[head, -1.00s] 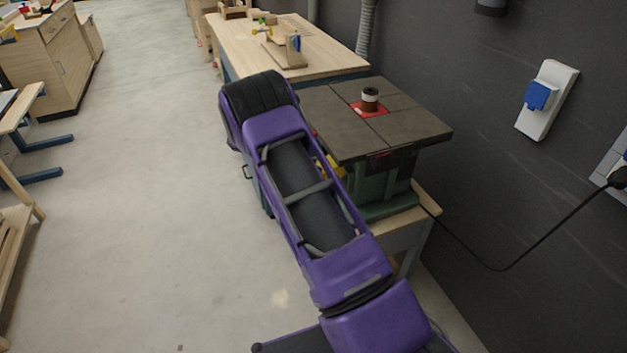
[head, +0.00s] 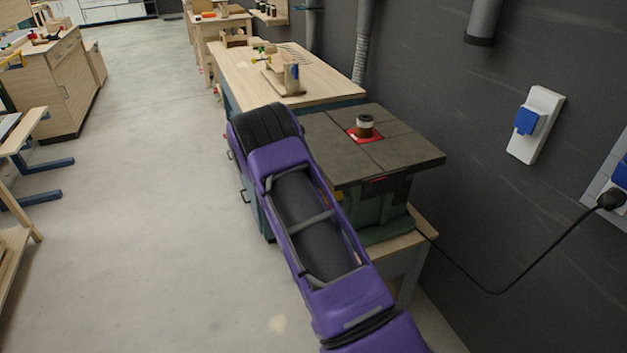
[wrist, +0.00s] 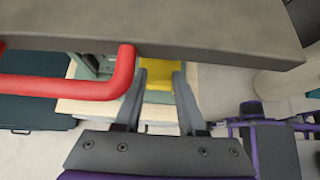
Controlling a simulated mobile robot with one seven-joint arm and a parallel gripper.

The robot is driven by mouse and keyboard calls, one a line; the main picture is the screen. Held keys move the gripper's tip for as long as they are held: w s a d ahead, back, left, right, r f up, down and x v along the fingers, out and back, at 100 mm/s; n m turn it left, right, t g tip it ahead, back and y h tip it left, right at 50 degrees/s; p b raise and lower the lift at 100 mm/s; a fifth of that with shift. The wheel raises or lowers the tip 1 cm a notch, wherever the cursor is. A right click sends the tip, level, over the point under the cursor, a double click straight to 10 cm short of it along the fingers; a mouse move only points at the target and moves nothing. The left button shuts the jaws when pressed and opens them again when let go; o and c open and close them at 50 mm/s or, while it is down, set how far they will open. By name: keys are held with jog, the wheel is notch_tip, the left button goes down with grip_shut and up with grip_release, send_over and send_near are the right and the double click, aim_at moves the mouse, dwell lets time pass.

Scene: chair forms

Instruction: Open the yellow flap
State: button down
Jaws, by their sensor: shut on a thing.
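The yellow flap (wrist: 158,82) shows in the wrist view between the two grey fingers of my gripper (wrist: 160,76), under the edge of the dark grey machine top (wrist: 215,30). My gripper is shut on it. In the head view, the flap is mostly hidden behind my purple arm; only a small yellow patch shows at the arm's right edge. The machine (head: 385,212) has a green body and a dark tabletop. My gripper is hidden behind my arm in the head view.
A red bent bar (wrist: 75,86) runs close to the left of my fingers in the wrist view. A wooden workbench (head: 320,72) stands behind the machine. A black cable (head: 500,292) hangs from the wall at right. The floor at left is open.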

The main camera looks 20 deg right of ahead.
jog(key=shift+c, duration=2.4)
grip_release()
jog(key=shift+d, duration=0.35)
jog(key=shift+a, duration=0.15)
jog(key=v, duration=1.7)
jog(key=shift+a+r, duration=0.15)
